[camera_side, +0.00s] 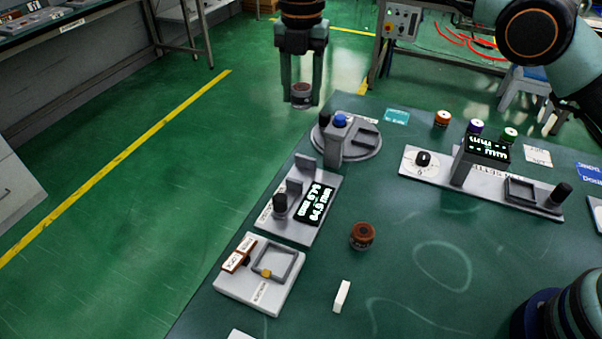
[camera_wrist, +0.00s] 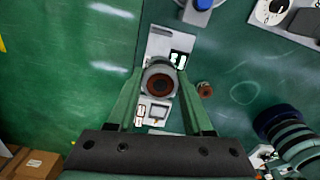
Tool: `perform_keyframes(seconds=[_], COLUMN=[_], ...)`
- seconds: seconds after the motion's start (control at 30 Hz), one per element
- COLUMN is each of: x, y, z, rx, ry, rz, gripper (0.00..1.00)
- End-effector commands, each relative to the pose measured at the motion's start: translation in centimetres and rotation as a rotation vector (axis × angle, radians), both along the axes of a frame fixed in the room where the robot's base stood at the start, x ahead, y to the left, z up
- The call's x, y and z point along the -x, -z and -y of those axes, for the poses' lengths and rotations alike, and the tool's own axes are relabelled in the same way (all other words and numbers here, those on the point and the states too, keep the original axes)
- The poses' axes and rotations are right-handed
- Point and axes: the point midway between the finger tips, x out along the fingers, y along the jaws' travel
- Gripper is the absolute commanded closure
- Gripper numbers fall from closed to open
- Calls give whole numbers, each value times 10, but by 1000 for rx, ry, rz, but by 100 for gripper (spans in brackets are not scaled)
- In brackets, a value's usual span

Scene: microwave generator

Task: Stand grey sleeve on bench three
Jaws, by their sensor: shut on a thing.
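My gripper (camera_side: 301,98) is high at the back of the side view, beyond the table's far left edge. It is shut on a short grey cylinder with a reddish-brown top, which fits the grey sleeve (camera_side: 301,94). The sleeve looks upright and hangs between the fingers, clear of any surface. In the wrist view the sleeve (camera_wrist: 160,83) sits between the green fingers and hides part of the devices below. I cannot tell which place is bench three; the small labels are not readable.
A round grey platform (camera_side: 368,146) with a blue-topped post, a display device (camera_side: 300,225) and a square-framed unit (camera_side: 283,303) line the left edge. A brown jar (camera_side: 362,237) and white block (camera_side: 342,296) stand nearby. A long device (camera_side: 430,172) is right. Table between is mostly clear.

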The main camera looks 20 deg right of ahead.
Motion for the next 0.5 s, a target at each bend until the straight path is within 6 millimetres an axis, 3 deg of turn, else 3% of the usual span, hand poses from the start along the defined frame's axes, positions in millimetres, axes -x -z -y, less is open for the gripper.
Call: perform_keyframes(seconds=[0.27, 0.5], x=[2, 16], y=[-17, -23], z=[5, 27], rx=[-1, 0], ry=[0, -1], rz=[1, 0], gripper=[100, 100])
